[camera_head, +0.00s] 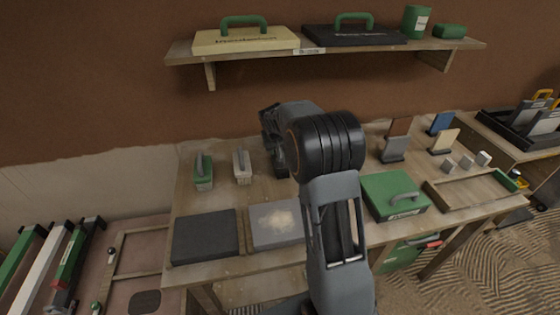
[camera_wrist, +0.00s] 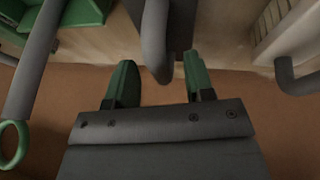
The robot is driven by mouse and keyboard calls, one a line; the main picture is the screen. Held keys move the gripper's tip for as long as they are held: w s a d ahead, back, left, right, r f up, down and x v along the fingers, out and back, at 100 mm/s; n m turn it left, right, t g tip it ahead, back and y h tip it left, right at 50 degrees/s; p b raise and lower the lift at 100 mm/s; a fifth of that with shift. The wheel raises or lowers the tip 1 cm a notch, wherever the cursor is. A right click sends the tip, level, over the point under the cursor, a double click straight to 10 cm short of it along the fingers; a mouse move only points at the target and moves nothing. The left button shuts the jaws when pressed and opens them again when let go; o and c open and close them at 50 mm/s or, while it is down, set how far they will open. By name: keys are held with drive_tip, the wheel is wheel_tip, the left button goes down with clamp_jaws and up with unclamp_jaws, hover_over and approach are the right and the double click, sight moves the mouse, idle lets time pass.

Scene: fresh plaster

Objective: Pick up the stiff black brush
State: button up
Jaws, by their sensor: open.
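In the wrist view a dark brush body (camera_wrist: 181,22) with a curved grey handle (camera_wrist: 155,42) shows at the top middle. My gripper (camera_wrist: 158,62) is open, with its green-tipped fingers apart. The handle's rounded end appears in the gap between the fingers in the picture; I cannot tell its depth or any contact. In the head view my arm reaches over the back of the workbench (camera_head: 225,195) and covers much of the spot where the dark brush seems to be.
A green brush (camera_head: 203,180) and a pale brush (camera_head: 242,168) stand left of my wrist in the head view. A green case (camera_head: 395,205) and upright sample boards (camera_head: 394,152) stand on the right. Dark and grey slabs lie in front. A loaded shelf (camera_head: 350,50) hangs above.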

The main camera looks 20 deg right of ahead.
drive_tip(key=shift+x, duration=0.85)
clamp_jaws()
